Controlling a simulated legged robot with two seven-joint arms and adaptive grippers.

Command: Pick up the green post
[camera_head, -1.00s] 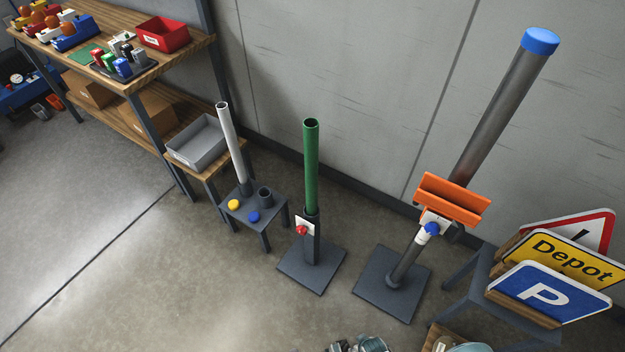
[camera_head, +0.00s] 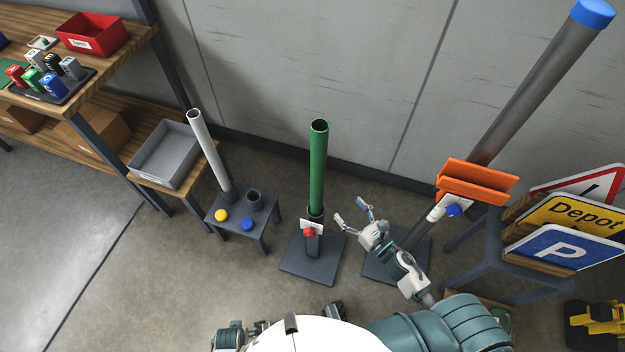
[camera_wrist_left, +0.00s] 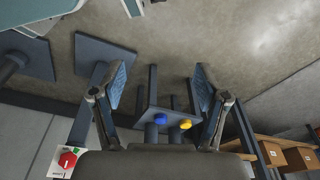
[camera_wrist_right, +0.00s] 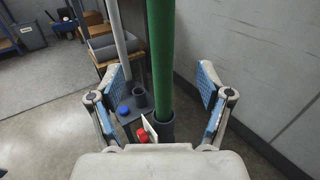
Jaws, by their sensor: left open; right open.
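The green post (camera_head: 318,165) stands upright in a dark socket on a square base plate (camera_head: 311,265). A red knob (camera_head: 308,232) on a white plate is on the front of the socket. My right gripper (camera_head: 352,217) is open and empty, just right of the post near the socket's height. In the right wrist view the post (camera_wrist_right: 161,60) rises between the open fingers (camera_wrist_right: 162,88), apart from both. My left gripper is open and empty in the left wrist view (camera_wrist_left: 160,80), facing the small table; its fingers are not clear in the head view.
A small grey table (camera_head: 243,216) with a white post (camera_head: 209,150) and yellow and blue knobs stands left. A tall grey post with a blue cap (camera_head: 593,13) and an orange bracket (camera_head: 477,182) stands right. Signs (camera_head: 566,248) sit in a rack at far right. A wall is behind.

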